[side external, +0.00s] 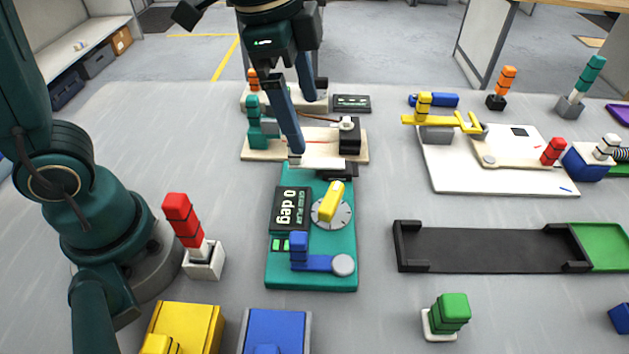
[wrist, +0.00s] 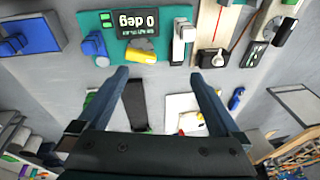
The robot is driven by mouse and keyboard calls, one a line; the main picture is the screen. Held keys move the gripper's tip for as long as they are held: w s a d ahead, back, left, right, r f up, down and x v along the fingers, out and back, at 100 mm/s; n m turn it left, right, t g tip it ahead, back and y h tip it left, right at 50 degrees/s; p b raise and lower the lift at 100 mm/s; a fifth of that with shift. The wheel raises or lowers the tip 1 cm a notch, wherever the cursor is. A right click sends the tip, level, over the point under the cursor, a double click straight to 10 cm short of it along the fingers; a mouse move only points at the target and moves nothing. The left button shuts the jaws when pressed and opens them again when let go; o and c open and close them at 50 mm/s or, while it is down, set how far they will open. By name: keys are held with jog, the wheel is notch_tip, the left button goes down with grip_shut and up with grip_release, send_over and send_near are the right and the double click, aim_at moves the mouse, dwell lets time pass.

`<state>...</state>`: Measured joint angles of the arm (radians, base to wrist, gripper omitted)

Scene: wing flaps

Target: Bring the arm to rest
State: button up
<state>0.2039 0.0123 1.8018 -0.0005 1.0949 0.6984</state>
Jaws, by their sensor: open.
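My gripper (side external: 303,125) is open and empty, hanging above the far end of the teal panel (side external: 312,272), near the beige board behind it. In the wrist view my gripper's two dark blue fingers (wrist: 158,75) are spread wide with nothing between them. The teal panel carries a display reading "0 deg" (side external: 289,208), a yellow pointer knob (side external: 333,202) on a round dial, and a blue lever (side external: 318,262). The panel also shows in the wrist view (wrist: 105,35). One finger overlaps a small white block in the side view; I cannot tell the height gap.
The beige board (side external: 263,148) with a teal post stands behind the panel. A red-topped stand (side external: 183,220) is at left, a black tray (side external: 480,250) at right. A white board (side external: 450,180) with yellow parts lies farther right. Grey table is clear between panel and tray.

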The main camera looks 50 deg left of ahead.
jog(key=s+a+f+n+t, duration=0.1)
jog(key=s+a+n+t, duration=0.2)
jog(key=s+n, duration=0.6)
jog(key=shift+s+a+f+n+y, duration=0.15)
jog(key=shift+s+a+n+y, duration=0.2)
jog(key=shift+a+n, duration=0.6)
jog(key=shift+a+m, duration=0.25)
